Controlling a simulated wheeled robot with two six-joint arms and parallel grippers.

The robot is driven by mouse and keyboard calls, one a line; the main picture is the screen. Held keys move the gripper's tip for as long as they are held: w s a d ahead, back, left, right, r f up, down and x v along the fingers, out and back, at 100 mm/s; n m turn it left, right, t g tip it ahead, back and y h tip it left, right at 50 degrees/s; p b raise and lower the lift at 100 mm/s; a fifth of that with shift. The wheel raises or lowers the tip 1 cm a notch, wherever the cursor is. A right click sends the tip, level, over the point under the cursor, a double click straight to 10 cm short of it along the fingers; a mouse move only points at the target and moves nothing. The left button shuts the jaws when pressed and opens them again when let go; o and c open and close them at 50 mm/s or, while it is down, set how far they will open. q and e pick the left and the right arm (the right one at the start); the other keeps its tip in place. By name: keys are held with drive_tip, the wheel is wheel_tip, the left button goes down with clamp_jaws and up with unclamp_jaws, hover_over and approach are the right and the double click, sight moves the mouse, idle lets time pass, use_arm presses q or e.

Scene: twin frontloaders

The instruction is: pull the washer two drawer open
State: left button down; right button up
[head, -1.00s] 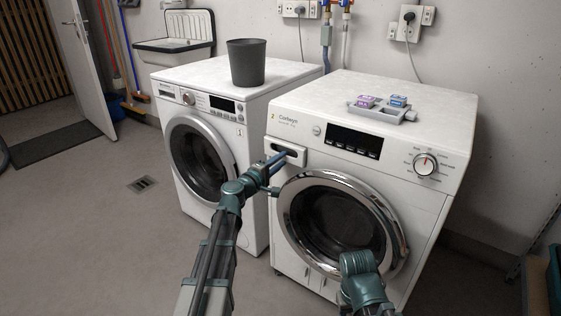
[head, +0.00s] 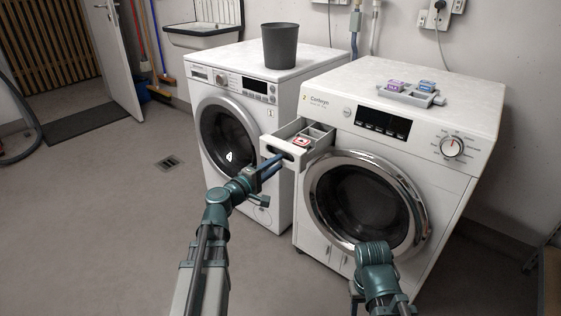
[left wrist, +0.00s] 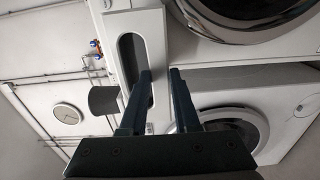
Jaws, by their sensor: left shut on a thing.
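The washer two drawer (head: 302,140) stands pulled out from the upper left of the right-hand washer (head: 400,130), which has a black display. Its compartments show, with a small red and white item (head: 301,141) in one. My left gripper (head: 272,162) is shut on the front of the drawer at its handle slot (head: 286,151). In the left wrist view the two fingers (left wrist: 160,76) reach the drawer front (left wrist: 152,45), one at the dark slot. My right arm shows in front of the round door, low in the head view; its fingertips are not visible.
The left-hand washer (head: 212,95) stands close beside, with a dark grey bin (head: 281,45) on top. A grey tray (head: 411,96) with a purple and a blue box sits on the right-hand washer. The floor (head: 110,220) at the left is clear.

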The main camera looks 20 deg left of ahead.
use_arm(q)
drive_tip(key=shift+s+a, duration=0.15)
drive_tip(key=shift+s, duration=0.3)
use_arm(e)
drive_tip(key=shift+s+a, duration=0.1)
drive_tip(key=shift+s, duration=0.1)
use_arm(q)
drive_tip(key=c, duration=0.6)
unclamp_jaws()
drive_tip(key=shift+c, duration=0.2)
